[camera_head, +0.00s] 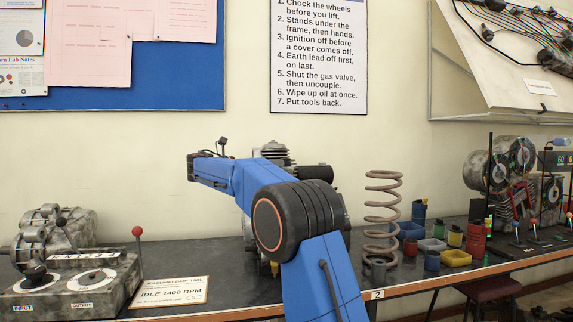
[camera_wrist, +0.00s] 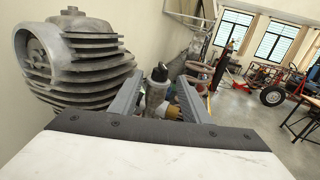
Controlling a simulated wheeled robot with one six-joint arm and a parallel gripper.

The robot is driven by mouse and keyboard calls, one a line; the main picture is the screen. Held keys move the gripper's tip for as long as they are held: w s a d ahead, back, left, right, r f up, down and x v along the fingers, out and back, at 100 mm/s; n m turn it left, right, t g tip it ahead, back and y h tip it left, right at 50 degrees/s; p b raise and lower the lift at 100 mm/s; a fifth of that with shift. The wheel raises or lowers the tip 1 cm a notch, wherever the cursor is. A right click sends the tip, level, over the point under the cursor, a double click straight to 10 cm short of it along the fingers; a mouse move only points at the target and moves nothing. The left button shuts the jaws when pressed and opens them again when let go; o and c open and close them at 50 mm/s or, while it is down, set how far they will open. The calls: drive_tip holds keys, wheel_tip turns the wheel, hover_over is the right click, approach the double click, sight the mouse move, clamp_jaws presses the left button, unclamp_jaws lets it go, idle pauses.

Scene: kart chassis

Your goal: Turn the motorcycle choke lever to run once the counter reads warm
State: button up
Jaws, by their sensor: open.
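In the wrist view my gripper (camera_wrist: 160,82) is open, its two grey fingers apart. A small upright part with a black top (camera_wrist: 159,73) shows between the fingers. It may be the choke lever, but I cannot tell, nor whether a finger touches it. A grey finned engine cylinder (camera_wrist: 85,62) stands just left of the fingers. In the head view my blue arm hides most of the motorcycle engine; its finned top (camera_head: 275,153) shows behind the arm. My gripper is hidden there. A white card (camera_head: 172,291) on the bench reads "IDLE 1400 RPM". I cannot identify the warm counter.
A grey gearbox model with a red-knobbed lever (camera_head: 137,232) stands left on the dark bench. A coil spring (camera_head: 381,215) and several small coloured containers stand to the right. Farther right is a machine with a lit display (camera_head: 560,159). The wall is close behind.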

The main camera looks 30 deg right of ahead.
sight(287, 161)
drive_tip(key=d, duration=0.6)
drive_tip(key=shift+w+d, duration=0.1)
drive_tip(key=shift+d, duration=0.25)
drive_tip(key=c, duration=1)
